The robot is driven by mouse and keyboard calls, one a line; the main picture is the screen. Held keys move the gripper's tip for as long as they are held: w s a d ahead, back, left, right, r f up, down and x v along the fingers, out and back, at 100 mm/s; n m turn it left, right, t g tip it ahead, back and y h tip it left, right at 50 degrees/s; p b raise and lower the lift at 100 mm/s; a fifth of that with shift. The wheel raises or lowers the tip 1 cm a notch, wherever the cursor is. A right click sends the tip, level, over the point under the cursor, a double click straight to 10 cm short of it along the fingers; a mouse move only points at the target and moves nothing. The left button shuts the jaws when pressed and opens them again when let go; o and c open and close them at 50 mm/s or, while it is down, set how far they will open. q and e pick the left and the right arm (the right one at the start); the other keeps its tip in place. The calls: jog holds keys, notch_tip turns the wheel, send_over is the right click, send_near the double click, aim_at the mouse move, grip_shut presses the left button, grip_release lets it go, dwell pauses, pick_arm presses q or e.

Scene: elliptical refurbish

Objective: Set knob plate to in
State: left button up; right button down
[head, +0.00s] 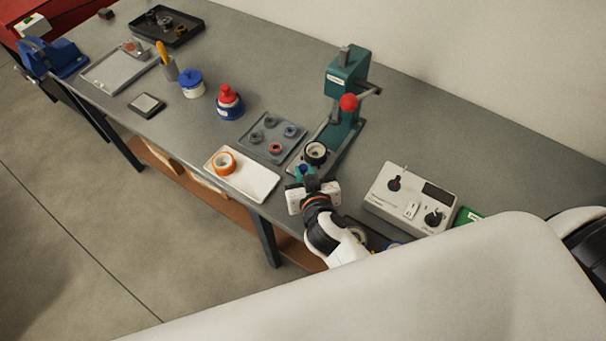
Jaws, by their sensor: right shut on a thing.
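A light grey box (408,203) with black knobs, a small white switch and a dark display stands on the bench right of my right gripper. I cannot tell for sure which part is the knob plate. My right gripper (309,181) is at the front edge of the bench, beside the foot of a green press (346,90) with a red ball handle. It is shut on a small teal and blue thing (301,171), mostly hidden by the gripper. A dark ring-shaped part (316,150) sits on the press base just behind it. My left gripper is not in view.
A white tray (262,188) with an orange ring lies left of my right gripper, and a grey tray (257,145) with small rings behind it. A red-topped blue bottle (229,103) and a blue-lidded jar (191,84) stand farther left. The back right of the bench is clear.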

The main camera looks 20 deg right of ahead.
aim_at(326, 147)
jog(key=w+d, duration=0.2)
jog(key=w+d+p, duration=0.1)
jog(key=w+d, duration=0.1)
jog(key=d, duration=0.1)
jog(key=w+d, duration=0.2)
jog(key=shift+d, duration=0.3)
jog(key=shift+d+r, duration=0.1)
jog(key=shift+d, duration=0.05)
jog(key=c, duration=1.6)
grip_release()
jog(key=shift+o, duration=1.4)
jog(key=shift+w+d, duration=0.1)
jog(key=shift+w, duration=0.05)
